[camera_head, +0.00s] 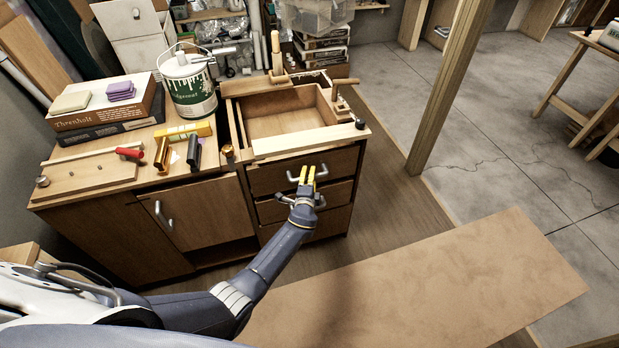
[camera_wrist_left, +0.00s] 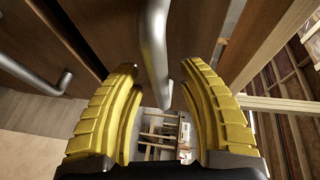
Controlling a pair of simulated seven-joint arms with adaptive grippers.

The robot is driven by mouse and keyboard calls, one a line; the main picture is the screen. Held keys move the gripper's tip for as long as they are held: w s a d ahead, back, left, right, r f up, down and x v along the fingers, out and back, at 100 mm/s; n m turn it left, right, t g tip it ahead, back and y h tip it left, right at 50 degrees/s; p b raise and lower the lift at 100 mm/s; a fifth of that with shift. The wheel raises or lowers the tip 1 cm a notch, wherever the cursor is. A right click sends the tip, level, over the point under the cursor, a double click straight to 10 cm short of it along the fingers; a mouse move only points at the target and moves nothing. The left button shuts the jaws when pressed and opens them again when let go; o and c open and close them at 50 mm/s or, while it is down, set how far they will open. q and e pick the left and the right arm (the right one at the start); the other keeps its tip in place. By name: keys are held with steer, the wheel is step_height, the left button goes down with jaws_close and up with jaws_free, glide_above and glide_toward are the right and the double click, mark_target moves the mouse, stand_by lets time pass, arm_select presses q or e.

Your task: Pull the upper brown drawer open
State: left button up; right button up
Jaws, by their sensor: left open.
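The upper brown drawer (camera_head: 267,180) is the top one in the right part of the wooden cabinet, and its front looks flush. Its grey metal bar handle (camera_head: 322,172) is partly hidden behind my yellow fingertips. My left gripper (camera_head: 307,175) is at this handle, with its fingers open. In the left wrist view the handle (camera_wrist_left: 154,45) runs between the two yellow fingers, with gaps visible on both sides. My right gripper is not in view.
Lower drawers sit below; another handle (camera_wrist_left: 45,78) shows at left in the wrist view. A cabinet door (camera_head: 205,215) is to the left. A paint can (camera_head: 190,85), books (camera_head: 105,108) and a wooden tray (camera_head: 285,125) are on top. A wooden post (camera_head: 450,90) stands right.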

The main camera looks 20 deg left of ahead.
arm_select(q)
steer(key=shift+c, duration=0.4)
jaws_close()
